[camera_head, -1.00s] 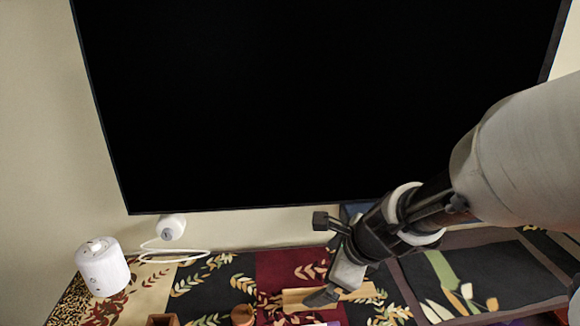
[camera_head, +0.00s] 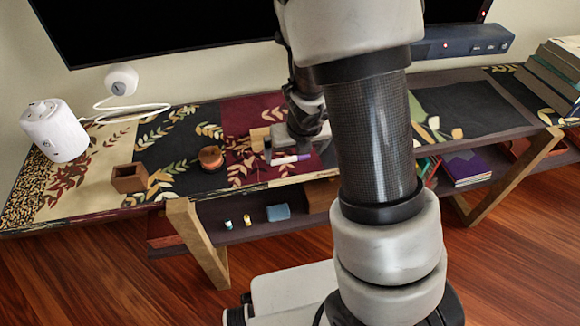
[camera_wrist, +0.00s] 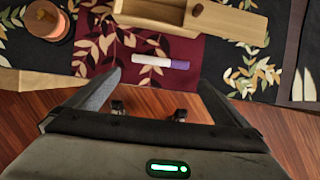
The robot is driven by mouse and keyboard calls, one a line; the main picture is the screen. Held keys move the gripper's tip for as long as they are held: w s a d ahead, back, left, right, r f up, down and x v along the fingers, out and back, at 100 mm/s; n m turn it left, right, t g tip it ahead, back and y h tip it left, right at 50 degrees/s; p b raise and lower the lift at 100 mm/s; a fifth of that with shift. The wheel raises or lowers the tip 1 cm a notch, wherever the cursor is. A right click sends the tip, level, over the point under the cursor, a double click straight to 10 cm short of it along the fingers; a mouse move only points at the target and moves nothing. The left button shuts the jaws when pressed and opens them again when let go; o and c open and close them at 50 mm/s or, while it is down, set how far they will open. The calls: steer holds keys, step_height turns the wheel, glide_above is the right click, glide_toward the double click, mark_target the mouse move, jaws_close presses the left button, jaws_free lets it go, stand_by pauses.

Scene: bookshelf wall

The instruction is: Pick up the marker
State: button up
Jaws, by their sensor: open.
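The marker (camera_wrist: 160,61) is white with a purple cap and lies crosswise on the dark red part of the patterned table top, close to its front edge. It also shows in the head view (camera_head: 290,158), just below my gripper. My gripper (camera_wrist: 159,78) is open and empty. In the wrist view its two fingers are spread wide, one toward each end of the marker, with the marker ahead of the fingertips. My arm hides part of the table around the gripper in the head view.
A wooden box (camera_wrist: 225,20) lies just behind the marker. A copper-coloured spool (camera_head: 210,157), a small wooden holder (camera_head: 129,178) and a white cylinder (camera_head: 55,131) stand to the left. A lower shelf (camera_head: 250,232) holds small items. A large screen (camera_head: 170,25) stands behind.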

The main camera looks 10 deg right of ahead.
mark_target(291, 161)
steer(key=shift+w+b+x, duration=0.15)
steer(key=shift+b+x, duration=0.75)
steer(key=shift+x, duration=0.7)
steer(key=shift+w+b+x, duration=0.1)
steer(key=shift+b+x, duration=0.75)
steer(key=shift+x, duration=0.75)
steer(key=shift+r, duration=0.2)
steer(key=c, duration=0.8)
